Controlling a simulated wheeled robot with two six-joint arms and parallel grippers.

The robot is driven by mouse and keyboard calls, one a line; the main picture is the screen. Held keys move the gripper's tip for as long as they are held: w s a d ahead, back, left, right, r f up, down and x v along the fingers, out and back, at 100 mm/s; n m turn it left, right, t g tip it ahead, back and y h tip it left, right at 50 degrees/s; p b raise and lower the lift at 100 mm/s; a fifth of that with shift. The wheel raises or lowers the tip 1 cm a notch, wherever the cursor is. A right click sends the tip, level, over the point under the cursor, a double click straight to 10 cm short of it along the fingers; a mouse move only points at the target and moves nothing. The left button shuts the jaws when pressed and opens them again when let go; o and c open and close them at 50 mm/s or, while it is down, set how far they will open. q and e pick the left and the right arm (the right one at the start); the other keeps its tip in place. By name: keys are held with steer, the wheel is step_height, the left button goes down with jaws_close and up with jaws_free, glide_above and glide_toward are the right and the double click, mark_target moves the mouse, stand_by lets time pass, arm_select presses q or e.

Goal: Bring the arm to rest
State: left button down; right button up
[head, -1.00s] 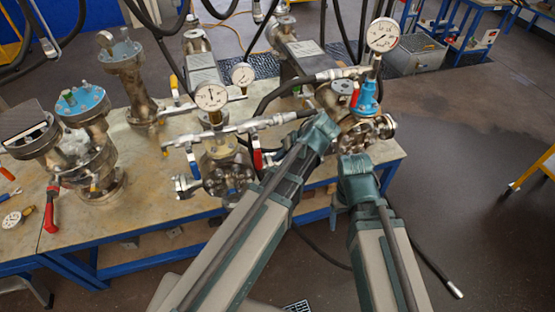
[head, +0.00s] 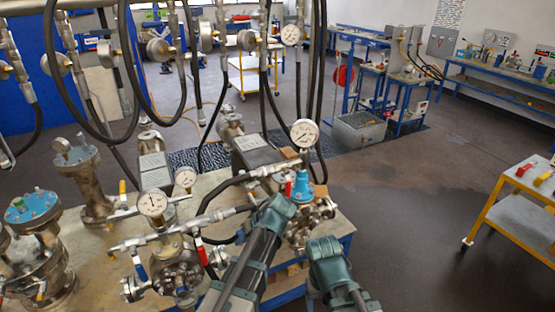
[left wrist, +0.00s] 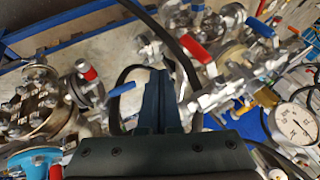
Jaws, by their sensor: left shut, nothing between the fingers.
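My left arm (head: 255,248) reaches up from the bottom of the head view to the right vessel group, overlapping the bench in the picture. Its gripper does not show clearly there. In the left wrist view my left gripper (left wrist: 160,76) has its dark fingers together, empty, over the bench among vessels and valves. I cannot tell how far the fingertips are from the fittings below. My right arm (head: 332,275) shows at the bottom of the head view; its gripper is not in view.
Flanged vessels, such as a blue-topped one (head: 33,208), and pressure gauges (head: 152,204) crowd the bench. Black hoses (head: 128,75) hang above it. A yellow-framed cart (head: 515,205) stands at right. The floor (head: 410,225) between bench and cart is clear.

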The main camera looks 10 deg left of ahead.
arm_select(q)
steer(key=s+d+f+m+g+h+b, duration=0.2)
steer(key=s+d+f+m+h+b, duration=0.3)
steer(key=s+d+f+m+b, duration=0.4)
steer(key=s+d+f+b, duration=0.2)
steer(key=s+d+f, duration=0.2)
steer(key=s+f, duration=0.2)
steer(key=shift+s+d+h, duration=0.25)
steer(key=shift+s+h, duration=0.05)
steer(key=shift+s, duration=0.3)
